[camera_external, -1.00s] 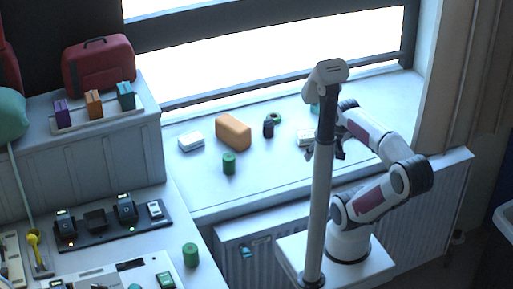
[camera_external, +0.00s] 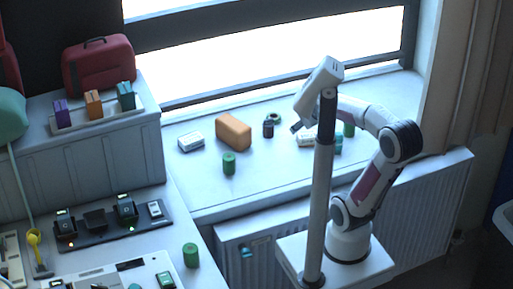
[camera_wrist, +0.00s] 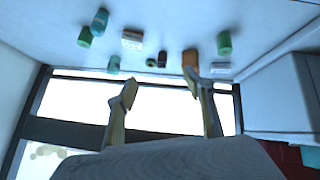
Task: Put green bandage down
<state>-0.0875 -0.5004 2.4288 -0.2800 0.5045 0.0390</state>
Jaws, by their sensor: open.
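Several green cylinders look like bandage rolls, and I cannot tell which one the task means. One green roll (camera_external: 349,129) stands at the right of the windowsill; in the wrist view it seems to be the roll at upper left (camera_wrist: 85,37). Another green roll (camera_external: 229,163) stands near the sill's front edge, at upper right in the wrist view (camera_wrist: 224,43). A third green roll (camera_external: 190,255) is on the left counter. My gripper (camera_wrist: 160,86) is open and empty, its fingers spread above the sill. In the external view it is mostly hidden behind the pale post.
On the sill are an orange pouch (camera_external: 233,132), a dark jar (camera_external: 268,130), a green ring (camera_external: 272,118), white boxes (camera_external: 191,141) and a teal item (camera_external: 338,145). A post (camera_external: 318,215) stands before the arm. The sill's front left is clear.

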